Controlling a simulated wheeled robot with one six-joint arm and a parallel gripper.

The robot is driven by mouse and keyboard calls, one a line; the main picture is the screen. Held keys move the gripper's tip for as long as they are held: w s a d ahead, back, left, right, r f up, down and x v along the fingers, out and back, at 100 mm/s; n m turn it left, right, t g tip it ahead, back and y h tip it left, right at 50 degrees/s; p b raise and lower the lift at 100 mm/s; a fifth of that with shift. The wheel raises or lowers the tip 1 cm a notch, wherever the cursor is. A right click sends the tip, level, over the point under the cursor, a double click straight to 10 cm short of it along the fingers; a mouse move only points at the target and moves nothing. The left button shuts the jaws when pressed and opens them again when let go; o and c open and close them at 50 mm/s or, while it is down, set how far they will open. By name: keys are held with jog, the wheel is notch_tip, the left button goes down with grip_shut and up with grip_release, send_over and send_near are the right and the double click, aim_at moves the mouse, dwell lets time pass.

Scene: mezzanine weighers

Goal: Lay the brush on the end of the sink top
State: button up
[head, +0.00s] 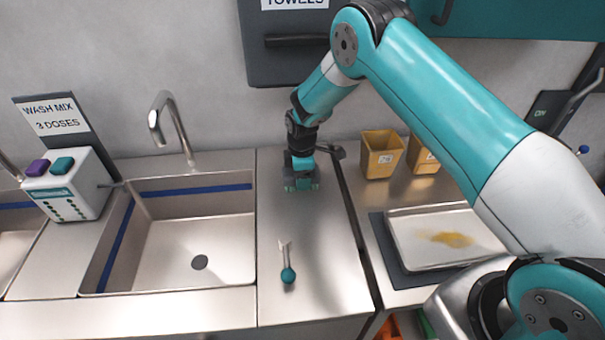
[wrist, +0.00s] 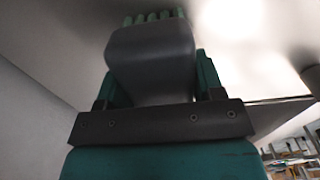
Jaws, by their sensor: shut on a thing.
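The brush (head: 301,184) has a grey body and green bristles. In the wrist view the brush (wrist: 152,55) sits between the two fingers of my gripper (wrist: 155,88), which is shut on it. In the head view my gripper (head: 301,166) points down over the back part of the sink top's bare end (head: 315,235), right of the basin. The brush is low, at or just above the steel; I cannot tell whether it touches. My gripper hides part of its body.
A small teal-ended tool (head: 288,272) lies near the front of the sink top's end. The basin (head: 190,245) and tap (head: 170,125) are to the left. Right of a gap stand yellow bins (head: 381,155) and a tray (head: 445,240). Steel between brush and tool is clear.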

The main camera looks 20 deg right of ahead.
jog(key=o, duration=1)
jog(key=shift+c, duration=0.2)
jog(key=shift+r, duration=0.15)
notch_tip(320, 180, up, 12)
jog(key=r+b, duration=0.1)
jog(key=b, duration=0.3)
jog(key=s+a+r+m+y, duration=0.1)
jog(key=s+a+r+m, duration=0.2)
jog(key=s+r, duration=0.6)
jog(key=s+r+m+y, duration=0.1)
jog(key=s+r+m, duration=0.1)
jog(key=s, duration=1.1)
jog(key=s+a+r+m+y+b, duration=0.1)
jog(key=s+r+m+y, duration=0.1)
jog(key=s, duration=1.1)
jog(key=shift+s+a+r+m, duration=0.15)
jog(key=shift+a+r+m, duration=0.15)
jog(key=shift+r+m, duration=0.5)
